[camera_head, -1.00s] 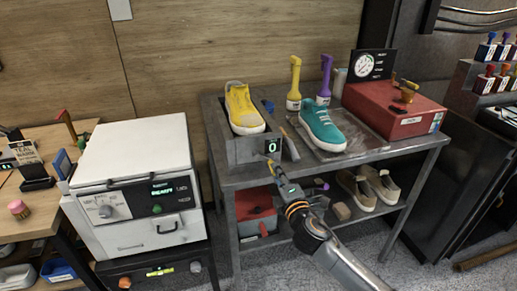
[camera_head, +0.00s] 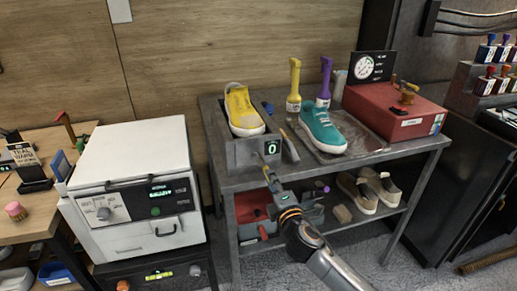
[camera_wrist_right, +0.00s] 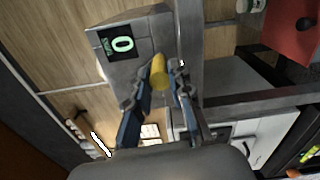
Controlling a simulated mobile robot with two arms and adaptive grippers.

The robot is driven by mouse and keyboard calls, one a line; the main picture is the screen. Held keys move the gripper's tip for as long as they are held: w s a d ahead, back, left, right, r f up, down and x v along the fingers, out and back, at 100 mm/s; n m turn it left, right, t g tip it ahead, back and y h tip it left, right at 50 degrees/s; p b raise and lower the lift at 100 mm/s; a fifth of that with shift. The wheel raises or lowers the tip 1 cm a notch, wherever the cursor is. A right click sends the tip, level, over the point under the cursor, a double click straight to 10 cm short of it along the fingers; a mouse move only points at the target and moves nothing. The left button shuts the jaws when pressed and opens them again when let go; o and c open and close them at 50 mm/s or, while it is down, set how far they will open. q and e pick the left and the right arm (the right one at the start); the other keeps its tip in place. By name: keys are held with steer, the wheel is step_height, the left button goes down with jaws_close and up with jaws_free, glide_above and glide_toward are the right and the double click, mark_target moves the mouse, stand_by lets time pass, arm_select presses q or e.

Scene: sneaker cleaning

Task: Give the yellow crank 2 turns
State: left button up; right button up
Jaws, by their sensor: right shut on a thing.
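The yellow crank (camera_wrist_right: 158,73) shows in the right wrist view as a yellow handle knob at the front of a grey box (camera_wrist_right: 131,27). My right gripper (camera_wrist_right: 163,74) has its two blue-grey fingers shut on this knob. In the head view the right gripper (camera_head: 264,163) reaches up to the front of the same box (camera_head: 239,155), and the crank is too small and covered to make out there. A yellow sneaker (camera_head: 243,111) sits in the box. The box's green display (camera_head: 271,147) reads 0, also in the right wrist view (camera_wrist_right: 121,44). My left gripper is not in view.
A teal sneaker (camera_head: 322,128) lies right of the box, with a yellow spray bottle (camera_head: 294,88) and a purple one (camera_head: 325,82) behind. A red case (camera_head: 394,110) stands farther right. A white machine (camera_head: 136,172) stands left. The lower shelf holds beige shoes (camera_head: 367,191).

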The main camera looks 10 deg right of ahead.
steer(key=shift+a+f, duration=0.25)
steer(key=shift+a, duration=0.45)
steer(key=shift+a, duration=0.1)
steer(key=shift+a+f, duration=0.15)
steer(key=shift+a, duration=0.6)
steer(key=shift+a, duration=0.1)
steer(key=shift+a+r, duration=0.35)
steer(key=shift+a, duration=0.4)
